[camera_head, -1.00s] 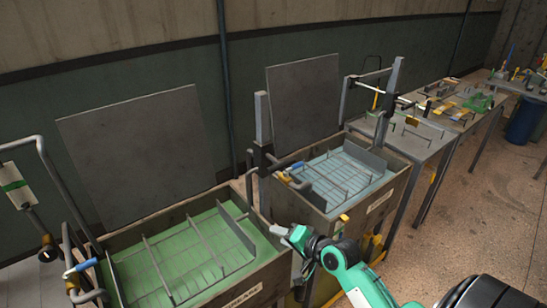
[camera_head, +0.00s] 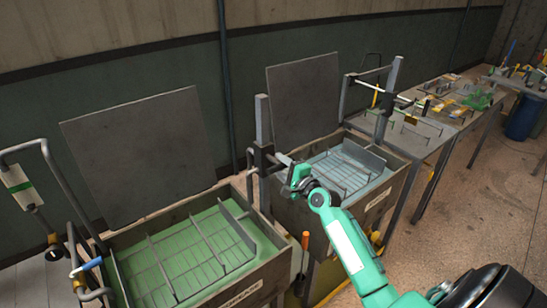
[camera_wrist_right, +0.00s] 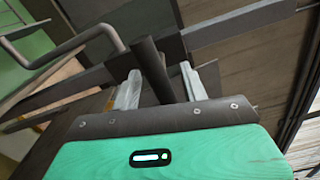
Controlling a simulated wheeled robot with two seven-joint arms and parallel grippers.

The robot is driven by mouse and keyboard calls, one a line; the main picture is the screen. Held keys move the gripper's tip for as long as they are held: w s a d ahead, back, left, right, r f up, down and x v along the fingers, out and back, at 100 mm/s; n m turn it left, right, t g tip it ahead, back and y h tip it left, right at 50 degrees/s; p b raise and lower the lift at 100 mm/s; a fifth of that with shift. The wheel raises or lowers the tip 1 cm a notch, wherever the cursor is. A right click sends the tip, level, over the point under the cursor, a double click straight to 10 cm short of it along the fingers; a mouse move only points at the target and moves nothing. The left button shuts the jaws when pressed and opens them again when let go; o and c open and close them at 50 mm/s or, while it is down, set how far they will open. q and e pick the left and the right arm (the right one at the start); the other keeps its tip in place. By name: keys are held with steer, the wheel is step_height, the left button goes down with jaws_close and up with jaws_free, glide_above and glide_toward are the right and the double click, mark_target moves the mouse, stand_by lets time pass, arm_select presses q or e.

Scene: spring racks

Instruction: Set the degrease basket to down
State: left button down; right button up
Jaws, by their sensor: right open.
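The degrease basket (camera_head: 205,240) is a grey wire frame in green liquid in the near tank (camera_head: 225,300), whose front label is partly readable. A bent tube with a blue grip (camera_head: 90,265) stands at its left end. My right gripper (camera_head: 290,172) is beside the dark post (camera_head: 262,130) at the right end of this tank. In the right wrist view its fingers (camera_wrist_right: 168,88) are open, with a dark round bar (camera_wrist_right: 148,62) between them. Whether they touch it I cannot tell. My left gripper is not in view.
A second tank with a wire basket (camera_head: 345,170) in pale blue liquid stands to the right. Grey lid panels (camera_head: 145,155) rise behind the tanks. An orange handle (camera_head: 305,240) stands between the tanks. Tables with tools (camera_head: 410,130) lie farther right; the floor in front is clear.

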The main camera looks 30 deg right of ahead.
mark_target(273, 158)
steer(key=shift+w+a+p, duration=0.15)
steer(key=shift+w+p, duration=0.15)
steer(key=shift+w, duration=1.7)
jaws_close()
